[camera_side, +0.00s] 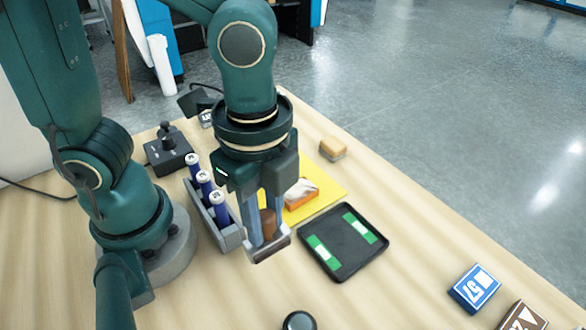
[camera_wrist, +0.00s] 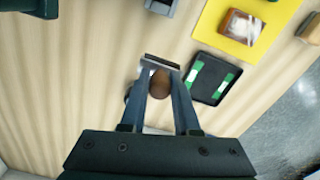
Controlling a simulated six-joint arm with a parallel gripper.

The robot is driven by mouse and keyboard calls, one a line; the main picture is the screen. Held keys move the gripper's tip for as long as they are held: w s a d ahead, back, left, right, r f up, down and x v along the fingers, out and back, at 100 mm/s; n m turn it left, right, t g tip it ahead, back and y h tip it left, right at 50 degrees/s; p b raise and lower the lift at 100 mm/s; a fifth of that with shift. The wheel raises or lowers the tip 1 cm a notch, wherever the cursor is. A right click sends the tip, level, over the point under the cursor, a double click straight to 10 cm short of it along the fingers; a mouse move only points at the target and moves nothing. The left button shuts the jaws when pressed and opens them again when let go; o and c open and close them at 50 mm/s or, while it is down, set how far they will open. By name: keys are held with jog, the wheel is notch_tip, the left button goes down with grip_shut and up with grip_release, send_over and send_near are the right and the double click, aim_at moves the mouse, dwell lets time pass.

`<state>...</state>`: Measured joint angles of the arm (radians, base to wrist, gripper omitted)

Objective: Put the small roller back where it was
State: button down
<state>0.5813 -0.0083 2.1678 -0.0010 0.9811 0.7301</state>
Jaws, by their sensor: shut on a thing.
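My gripper (camera_side: 266,232) is shut on the small roller, which has a brown handle (camera_side: 268,223) and a grey, bar-like head (camera_side: 268,247). In the wrist view my gripper (camera_wrist: 158,72) has the brown handle (camera_wrist: 160,84) between its fingers, with the grey head (camera_wrist: 148,62) across the tips. The roller is between the grey rack and the black tray in the side view. I cannot tell whether it touches the table. The black tray (camera_side: 336,270) holds two green-and-white strips; it also shows in the wrist view (camera_wrist: 213,74).
A grey rack (camera_side: 226,235) holds three blue cylinders left of my gripper. A yellow sheet (camera_side: 326,178) bears an orange-and-white block (camera_side: 301,195). A tan block (camera_side: 332,148), black control box (camera_side: 170,152), blue box (camera_side: 475,288), brown box (camera_side: 521,318) and dark round object (camera_side: 299,321) stand around.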

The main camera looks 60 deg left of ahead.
jog(key=shift+s+d+f, duration=0.15)
jog(key=shift+d+f, duration=0.3)
jog(key=shift+f, duration=0.5)
jog(key=shift+s+d+f, duration=0.2)
jog(key=shift+d+f, duration=0.25)
jog(key=shift+f, duration=0.5)
jog(key=shift+s+d+f, duration=0.15)
jog(key=shift+d+f, duration=0.3)
jog(key=shift+f, duration=0.5)
jog(key=shift+f, duration=0.1)
jog(key=c, duration=0.6)
grip_release()
jog(key=shift+c, duration=0.2)
